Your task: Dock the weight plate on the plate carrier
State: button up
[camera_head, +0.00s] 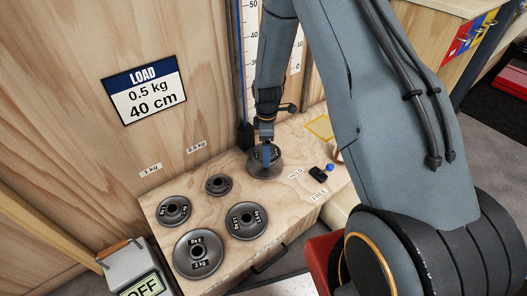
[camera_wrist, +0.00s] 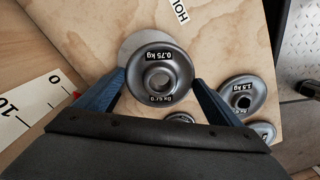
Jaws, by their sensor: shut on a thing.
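My gripper (camera_head: 265,152) is shut on a dark grey weight plate marked 0.75 kg (camera_wrist: 160,54). In the wrist view the blue fingers (camera_wrist: 160,80) pinch the plate's rim from both sides, and its centre hole shows. A flat pale round disc, apparently the plate carrier's base (camera_wrist: 130,43), lies under the plate and sticks out past its upper left edge. In the head view this disc (camera_head: 264,174) rests on the wooden bench top below my gripper. The plate looks off-centre over the disc in the wrist view. I cannot tell whether they touch; any carrier post is hidden.
Several plates lie on the bench (camera_head: 290,205), including a 2 kg plate (camera_head: 198,270), a 1.5 kg plate (camera_head: 246,234) and a small one (camera_head: 218,184). A switch with a blue knob (camera_head: 329,167) stands right of the disc by HOLD and FREE labels. A wooden wall with a LOAD sign (camera_head: 144,94) rises behind.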

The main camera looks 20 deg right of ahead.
jog(key=shift+w+f+n+b, duration=0.2)
jog(key=shift+w+n+b, duration=0.2)
jog(key=shift+w, duration=0.2)
jog(key=shift+w+f+n+b, duration=0.2)
jog(key=shift+w+n+b, duration=0.2)
jog(key=shift+w, duration=0.15)
jog(key=shift+f+b, duration=1.95)
jog(key=shift+f, duration=0.9)
jog(key=shift+p, duration=0.45)
jog(key=shift+f, duration=0.55)
jog(key=o, duration=1.6)
jog(key=shift+c, duration=0.2)
jog(key=shift+s, duration=0.1)
jog(key=shift+r+p, duration=3.45)
jog(key=shift+r, duration=2.05)
